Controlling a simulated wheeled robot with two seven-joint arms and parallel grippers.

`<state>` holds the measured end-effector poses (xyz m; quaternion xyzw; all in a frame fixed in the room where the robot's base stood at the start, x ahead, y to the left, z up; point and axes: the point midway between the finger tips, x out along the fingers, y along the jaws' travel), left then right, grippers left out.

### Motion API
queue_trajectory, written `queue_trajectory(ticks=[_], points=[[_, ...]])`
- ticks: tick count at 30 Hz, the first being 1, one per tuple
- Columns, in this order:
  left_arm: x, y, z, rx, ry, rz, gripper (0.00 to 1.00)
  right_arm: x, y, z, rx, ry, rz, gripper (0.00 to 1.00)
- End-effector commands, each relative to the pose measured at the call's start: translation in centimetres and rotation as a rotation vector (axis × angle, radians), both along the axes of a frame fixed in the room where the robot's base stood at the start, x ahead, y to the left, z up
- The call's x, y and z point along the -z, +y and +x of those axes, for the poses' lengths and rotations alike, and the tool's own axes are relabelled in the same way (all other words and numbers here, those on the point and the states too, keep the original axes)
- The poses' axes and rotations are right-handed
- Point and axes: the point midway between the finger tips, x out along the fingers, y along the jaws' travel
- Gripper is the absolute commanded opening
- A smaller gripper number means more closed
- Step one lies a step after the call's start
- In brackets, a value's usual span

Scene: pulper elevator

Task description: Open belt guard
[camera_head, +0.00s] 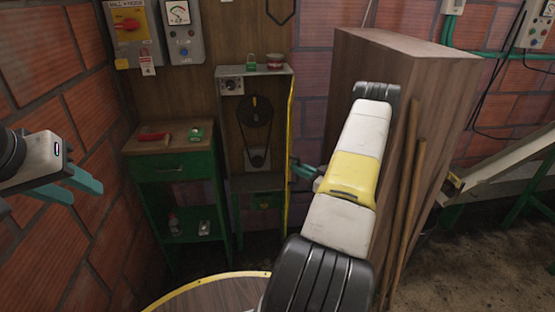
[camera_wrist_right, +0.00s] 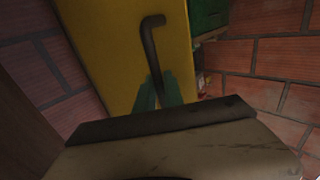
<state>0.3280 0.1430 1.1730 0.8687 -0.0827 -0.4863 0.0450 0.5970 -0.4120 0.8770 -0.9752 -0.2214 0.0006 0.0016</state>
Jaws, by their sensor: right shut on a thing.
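The belt guard (camera_head: 289,112) is a yellow panel, seen nearly edge-on at the right side of the belt housing. It stands swung out, and the dark pulley and belt (camera_head: 256,122) show uncovered. In the right wrist view the yellow guard (camera_wrist_right: 120,45) fills the upper middle, with a dark bent handle (camera_wrist_right: 149,40) on it. My right gripper (camera_wrist_right: 163,88) is shut on the lower part of this handle. In the head view my right gripper (camera_head: 302,168) is partly hidden by my arm. My left gripper (camera_head: 80,187) is open and empty at the left, away from the guard.
A green cabinet (camera_head: 175,167) with a red-handled tool (camera_head: 154,138) and a padlock (camera_head: 197,134) stands left of the housing. A large wooden box (camera_head: 400,60) and leaning poles (camera_head: 402,200) crowd the right. A yellow-rimmed round top (camera_head: 215,292) is in front.

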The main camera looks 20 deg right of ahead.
Motion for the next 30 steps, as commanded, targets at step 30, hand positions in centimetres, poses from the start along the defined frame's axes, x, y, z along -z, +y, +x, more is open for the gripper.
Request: queue_trajectory(ticks=[30], points=[[0.0, 0.0, 0.0, 0.000, 0.000, 0.000, 0.36, -4.3, 2.3, -3.3, 0.002, -0.007, 0.003, 0.34]])
